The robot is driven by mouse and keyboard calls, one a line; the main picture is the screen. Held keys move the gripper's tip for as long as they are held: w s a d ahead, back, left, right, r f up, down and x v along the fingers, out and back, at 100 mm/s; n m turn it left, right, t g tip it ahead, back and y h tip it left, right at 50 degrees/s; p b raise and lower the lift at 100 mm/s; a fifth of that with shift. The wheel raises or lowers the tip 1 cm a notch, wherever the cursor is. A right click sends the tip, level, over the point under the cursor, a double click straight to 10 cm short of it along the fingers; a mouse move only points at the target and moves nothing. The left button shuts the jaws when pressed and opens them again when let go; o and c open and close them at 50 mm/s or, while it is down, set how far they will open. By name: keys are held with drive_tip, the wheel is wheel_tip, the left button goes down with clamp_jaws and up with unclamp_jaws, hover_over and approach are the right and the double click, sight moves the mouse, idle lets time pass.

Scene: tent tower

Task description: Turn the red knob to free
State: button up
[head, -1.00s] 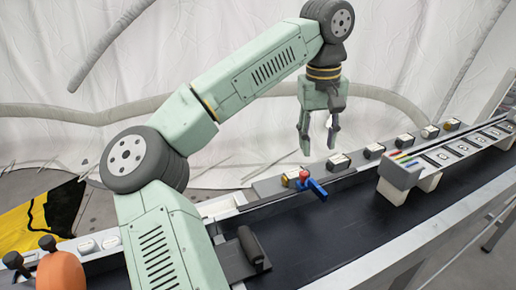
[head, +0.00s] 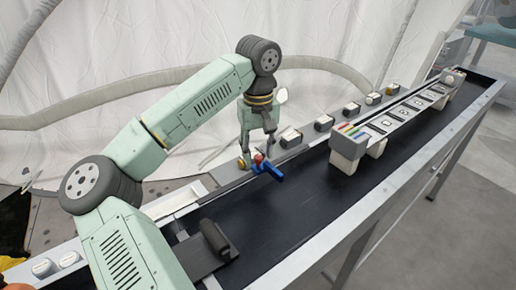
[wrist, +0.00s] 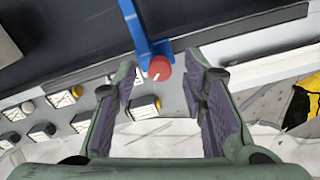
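My gripper (head: 258,152) is open and points down over the knob. In the wrist view its fingertips (wrist: 160,76) stand apart on either side of the knob, with a gap to each. I cannot tell whether the tips reach down to the knob's level.
Several small labelled boxes with buttons (head: 324,123) line the rail to the right of the knob. A raised white panel with cards (head: 400,120) stands on the dark bench (head: 300,210). A dark roller-like part (head: 215,238) lies at the bench's left end.

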drive_tip(key=shift+f, duration=0.25)
clamp_jaws()
idle(0.3)
